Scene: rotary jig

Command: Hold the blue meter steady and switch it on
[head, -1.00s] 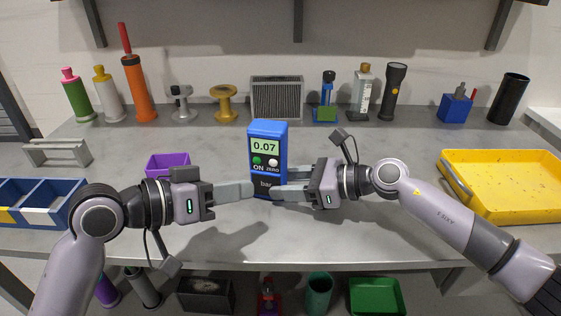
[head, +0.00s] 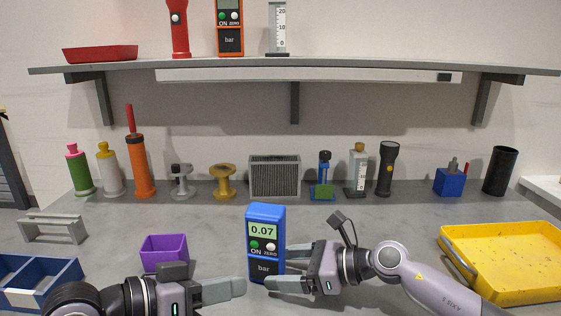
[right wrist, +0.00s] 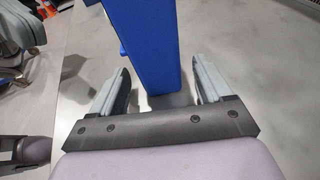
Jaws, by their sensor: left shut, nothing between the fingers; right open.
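The blue meter (head: 265,240) stands upright on the grey bench in the head view. Its display reads 0.07, above a green ON button (head: 254,245) and a white ZERO button (head: 273,247). My right gripper (head: 277,267) is open around the meter's lower part from the right, one finger in front and the other partly hidden behind. In the right wrist view the meter (right wrist: 142,45) stands between the open fingers (right wrist: 162,72), with visible gaps. My left gripper (head: 243,287) is shut and empty, its tips just left of the meter's base.
A purple bin (head: 164,253) and a blue divided bin (head: 62,275) stand at left, a yellow tray (head: 462,285) at right. Bottles, a flashlight (head: 387,168) and a grille box (head: 275,177) line the back. An orange meter (head: 230,38) stands on the shelf (head: 340,68) above.

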